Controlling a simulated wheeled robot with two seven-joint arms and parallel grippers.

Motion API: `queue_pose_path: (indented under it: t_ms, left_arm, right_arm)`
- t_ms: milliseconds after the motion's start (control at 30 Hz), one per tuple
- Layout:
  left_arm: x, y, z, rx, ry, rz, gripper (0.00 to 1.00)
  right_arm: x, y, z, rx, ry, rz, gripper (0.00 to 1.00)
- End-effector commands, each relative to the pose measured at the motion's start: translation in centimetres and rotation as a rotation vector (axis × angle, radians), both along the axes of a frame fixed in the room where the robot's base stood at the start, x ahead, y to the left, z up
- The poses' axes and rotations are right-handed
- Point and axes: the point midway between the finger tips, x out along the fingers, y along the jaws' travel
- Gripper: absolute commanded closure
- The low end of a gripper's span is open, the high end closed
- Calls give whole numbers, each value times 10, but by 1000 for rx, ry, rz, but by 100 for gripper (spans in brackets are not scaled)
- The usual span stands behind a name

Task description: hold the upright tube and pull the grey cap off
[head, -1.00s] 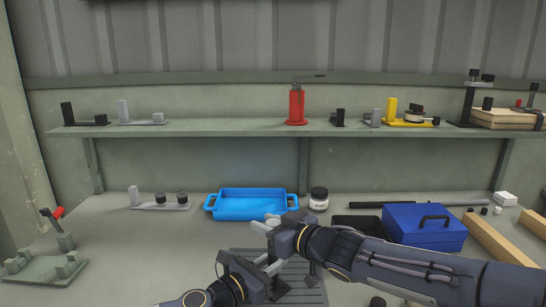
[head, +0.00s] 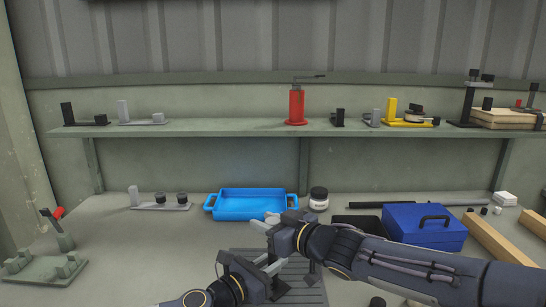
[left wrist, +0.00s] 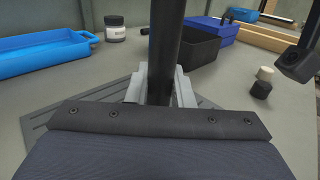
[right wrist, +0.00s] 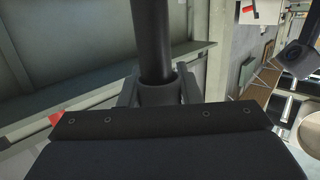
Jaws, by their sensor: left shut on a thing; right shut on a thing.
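The upright tube is dark and round. In the left wrist view the tube (left wrist: 165,45) rises between the light grey fingers of my left gripper (left wrist: 160,88), which is shut on it. In the head view my left gripper (head: 268,266) is low, above the ribbed grey mat (head: 311,283). My right gripper (head: 268,224) is higher, at the tube's upper end. In the right wrist view the dark tube (right wrist: 152,40) meets the grey cap (right wrist: 159,93), and the fingers of my right gripper (right wrist: 158,95) are shut around the cap. In the head view my grippers and arm mostly hide tube and cap.
A black open box (head: 357,226) and a blue case (head: 424,226) stand to the right. A clamp fixture (head: 50,255) is at far left. The bench between it and the mat is clear.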

Motion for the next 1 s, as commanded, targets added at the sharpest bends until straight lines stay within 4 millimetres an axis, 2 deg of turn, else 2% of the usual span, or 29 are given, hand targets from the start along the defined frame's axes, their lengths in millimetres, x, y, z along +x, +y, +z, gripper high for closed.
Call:
queue_pose_path:
  t_ms: [33, 67, 233, 500, 633, 1000]
  left_arm:
    - [0, 1, -6, 3, 10, 1, 100]
    - [0, 1, -6, 3, 10, 1, 100]
    - [0, 1, -6, 3, 10, 1, 100]
    - [0, 1, -6, 3, 10, 1, 100]
    - [0, 1, -6, 3, 10, 1, 100]
    - [0, 1, -5, 3, 10, 1, 100]
  right_arm:
    - [0, 0, -1, 0, 0, 0, 100]
    - [0, 0, -1, 0, 0, 0, 66]
    - [0, 0, -1, -1, 1, -1, 44]
    - [0, -1, -1, -1, 1, -1, 44]
    - [-6, -9, 1, 0, -2, -4, 44]
    - [-59, -61, 13, -4, -5, -6, 44]
